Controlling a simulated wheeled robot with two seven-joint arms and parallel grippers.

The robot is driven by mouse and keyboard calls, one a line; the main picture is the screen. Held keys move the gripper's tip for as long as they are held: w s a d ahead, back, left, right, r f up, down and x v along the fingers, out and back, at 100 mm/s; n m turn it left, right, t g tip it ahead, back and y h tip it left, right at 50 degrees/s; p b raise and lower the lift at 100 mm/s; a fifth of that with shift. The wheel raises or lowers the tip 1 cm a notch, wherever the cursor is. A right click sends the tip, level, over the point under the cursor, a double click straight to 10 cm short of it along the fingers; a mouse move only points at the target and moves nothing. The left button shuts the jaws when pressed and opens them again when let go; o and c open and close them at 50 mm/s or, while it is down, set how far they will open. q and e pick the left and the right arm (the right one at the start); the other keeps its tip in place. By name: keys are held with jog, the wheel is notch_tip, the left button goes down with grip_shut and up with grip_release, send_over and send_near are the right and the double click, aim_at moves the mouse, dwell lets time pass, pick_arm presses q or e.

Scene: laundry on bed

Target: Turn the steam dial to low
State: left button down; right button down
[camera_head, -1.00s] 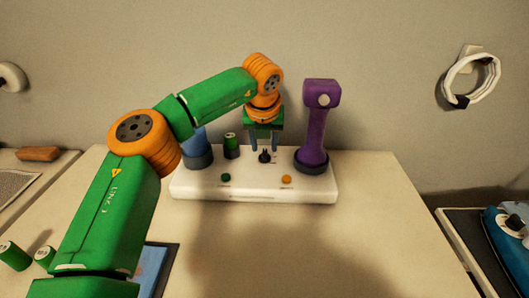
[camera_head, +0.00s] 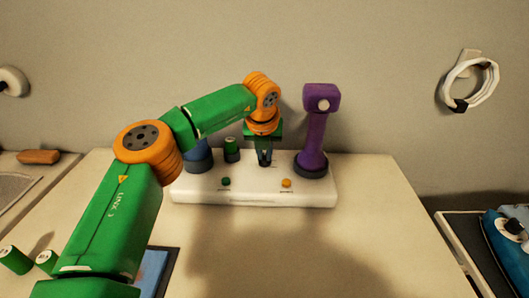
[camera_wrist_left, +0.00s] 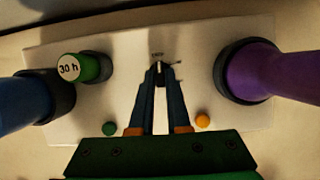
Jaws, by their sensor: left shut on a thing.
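The steam dial, a small black knob (camera_wrist_left: 160,79), stands on the white panel (camera_head: 215,195). In the left wrist view its pale pointer line faces the far edge, beside a mark too small to read. My left gripper (camera_head: 265,160) points straight down over the panel. Its two fingers are shut on the dial, as the left wrist view (camera_wrist_left: 160,73) also shows, and they hide most of it. My right gripper is not in view.
A purple upright tool (camera_head: 315,135) stands right of the dial. A green cylinder (camera_head: 232,146) and a blue upright thing (camera_head: 199,158) stand left. A green button (camera_head: 226,181) and an orange button (camera_head: 286,183) sit in front. The table's front right is clear.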

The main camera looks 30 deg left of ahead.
pick_arm(q)
jog(key=m+h, duration=0.1)
jog(key=m, duration=0.1)
jog(key=shift+a+m+p, duration=0.15)
jog(key=shift+m+p, duration=0.15)
jog(key=shift+p, duration=0.05)
jog(key=shift+s+r+m+h+p, duration=0.15)
jog(key=shift+m+h+p, duration=0.35)
jog(key=shift+m, duration=0.4)
jog(key=m+p, duration=0.2)
jog(key=m+h+p, duration=0.1)
jog(key=m+p, duration=0.1)
jog(key=shift+a, duration=0.25)
jog(key=shift+a+m+g+h+p, duration=0.1)
jog(key=shift+m+g+h+p, duration=0.35)
jog(key=shift+m+p, duration=0.85)
jog(key=shift+f+m+h, duration=0.2)
jog(key=shift+m+h, duration=0.05)
jog(key=shift+m, duration=0.05)
jog(key=c, duration=0.9)
grip_release()
jog(key=shift+w, duration=0.2)
jog(key=shift+r+t, duration=0.1)
jog(key=shift+t, duration=0.15)
